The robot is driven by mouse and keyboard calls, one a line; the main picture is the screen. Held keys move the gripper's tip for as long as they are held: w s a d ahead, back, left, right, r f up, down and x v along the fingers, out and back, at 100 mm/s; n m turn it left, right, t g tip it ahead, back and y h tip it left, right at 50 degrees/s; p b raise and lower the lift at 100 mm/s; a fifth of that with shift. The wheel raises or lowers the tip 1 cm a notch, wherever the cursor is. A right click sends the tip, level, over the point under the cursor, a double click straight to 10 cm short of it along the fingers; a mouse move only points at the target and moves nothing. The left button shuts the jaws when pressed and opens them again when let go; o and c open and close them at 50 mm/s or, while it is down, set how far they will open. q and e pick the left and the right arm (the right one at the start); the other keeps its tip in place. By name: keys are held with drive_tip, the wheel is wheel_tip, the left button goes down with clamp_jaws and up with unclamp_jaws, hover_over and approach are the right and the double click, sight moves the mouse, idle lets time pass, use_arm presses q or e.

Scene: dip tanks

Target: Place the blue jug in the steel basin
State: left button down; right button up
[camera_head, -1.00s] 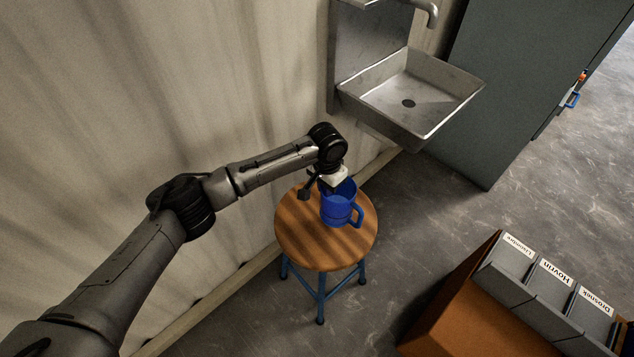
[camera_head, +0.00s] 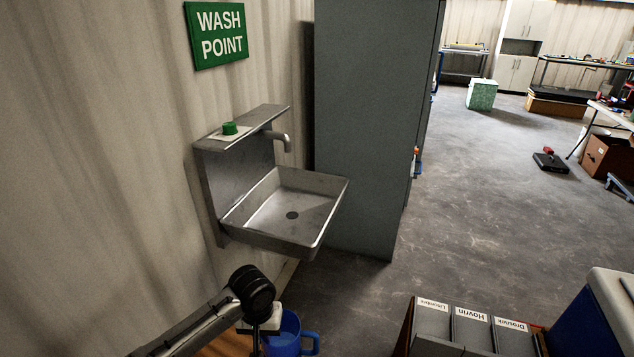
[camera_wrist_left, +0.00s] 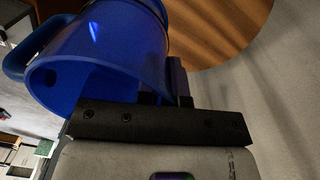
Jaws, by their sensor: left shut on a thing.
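The blue jug (camera_head: 285,343) is at the bottom of the head view, with its handle to the right and its lower part cut off by the frame edge. My left gripper (camera_head: 257,338) is shut on the jug's wall at its left side. In the left wrist view the jug (camera_wrist_left: 110,65) fills the upper left, mouth toward the camera, with my left gripper's fingers (camera_wrist_left: 165,92) at its rim. The steel basin (camera_head: 268,208) hangs on the wall beyond the jug, empty, with its drain visible. My right gripper is not in view.
A wooden stool top (camera_head: 230,345) shows beside the jug; whether they touch is unclear. A tap (camera_head: 280,138) and a shelf with a green item (camera_head: 230,128) overhang the basin's back. A grey cabinet (camera_head: 370,120) stands close right. Labelled bins (camera_head: 470,330) stand lower right.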

sight(275, 352)
use_arm(q)
drive_tip(key=shift+n, duration=0.3)
drive_tip(key=s+d+r, duration=0.1)
drive_tip(key=s, duration=0.1)
drive_tip(key=s+d+r, duration=0.1)
drive_tip(key=s, duration=0.1)
drive_tip(key=s+d+r, duration=0.2)
drive_tip(key=shift+s, duration=0.1)
drive_tip(key=s+a+r+p, duration=0.2)
drive_tip(key=a+r+p, duration=0.3)
drive_tip(key=r, duration=0.4)
drive_tip(key=s+a+r+p, duration=0.2)
drive_tip(key=a+r, duration=0.4)
drive_tip(key=r, duration=0.3)
drive_tip(key=s+r+p, duration=0.3)
drive_tip(key=r+p, duration=0.9)
drive_tip(key=s+r+p, duration=0.3)
drive_tip(key=r+p, duration=0.8)
drive_tip(key=p, duration=0.2)
drive_tip(key=s+r+p, duration=0.3)
drive_tip(key=r+p, duration=0.9)
drive_tip(key=p, duration=0.1)
drive_tip(key=shift+r, duration=0.35)
